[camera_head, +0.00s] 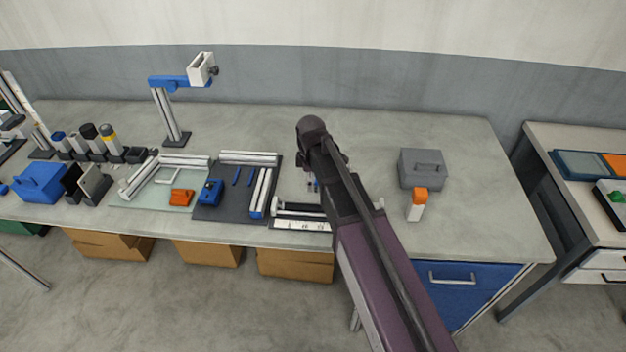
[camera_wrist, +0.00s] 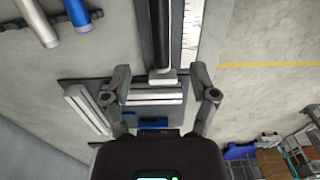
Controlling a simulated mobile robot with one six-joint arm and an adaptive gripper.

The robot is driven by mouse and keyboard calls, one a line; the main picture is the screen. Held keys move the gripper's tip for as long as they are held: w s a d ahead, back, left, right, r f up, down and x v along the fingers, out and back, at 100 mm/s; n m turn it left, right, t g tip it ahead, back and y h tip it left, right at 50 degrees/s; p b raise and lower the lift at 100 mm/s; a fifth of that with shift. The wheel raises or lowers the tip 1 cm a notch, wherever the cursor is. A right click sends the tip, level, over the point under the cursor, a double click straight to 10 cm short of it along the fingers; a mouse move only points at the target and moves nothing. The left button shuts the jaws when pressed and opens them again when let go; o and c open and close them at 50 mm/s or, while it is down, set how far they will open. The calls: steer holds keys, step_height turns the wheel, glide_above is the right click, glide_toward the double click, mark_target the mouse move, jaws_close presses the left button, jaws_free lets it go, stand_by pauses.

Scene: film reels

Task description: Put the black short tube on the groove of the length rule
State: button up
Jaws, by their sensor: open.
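The length rule (camera_head: 305,225) lies at the front edge of the bench, partly hidden behind my arm. In the wrist view its white marked scale (camera_wrist: 193,25) runs beside a dark channel. A long black bar or tube (camera_wrist: 160,30) lies along that channel, ending at a pale block (camera_wrist: 163,77). I cannot tell whether this is the black short tube or part of the groove. A blue tube (camera_wrist: 76,12) and a brownish tube (camera_wrist: 38,20) with pale ends lie to the left. My gripper (camera_wrist: 160,70) is open, its fingers apart on either side of the pale block, with nothing visibly held.
A dark mat (camera_head: 222,206) with white rails and a blue block (camera_head: 211,192) lies left of the rule. A grey box (camera_head: 422,167) and an orange-capped bottle (camera_head: 417,204) stand to the right. The bench beyond them is clear.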

stand_by(0.7)
steer(key=s+d+m, duration=0.6)
steer(key=d+m, duration=0.2)
steer(key=d, duration=0.2)
steer(key=s+d+m, duration=0.7)
steer(key=d+m, duration=0.2)
steer(key=d, duration=0.2)
steer(key=shift+s+d+m, duration=0.2)
steer(key=shift+m, duration=0.1)
stand_by(0.9)
stand_by(1.0)
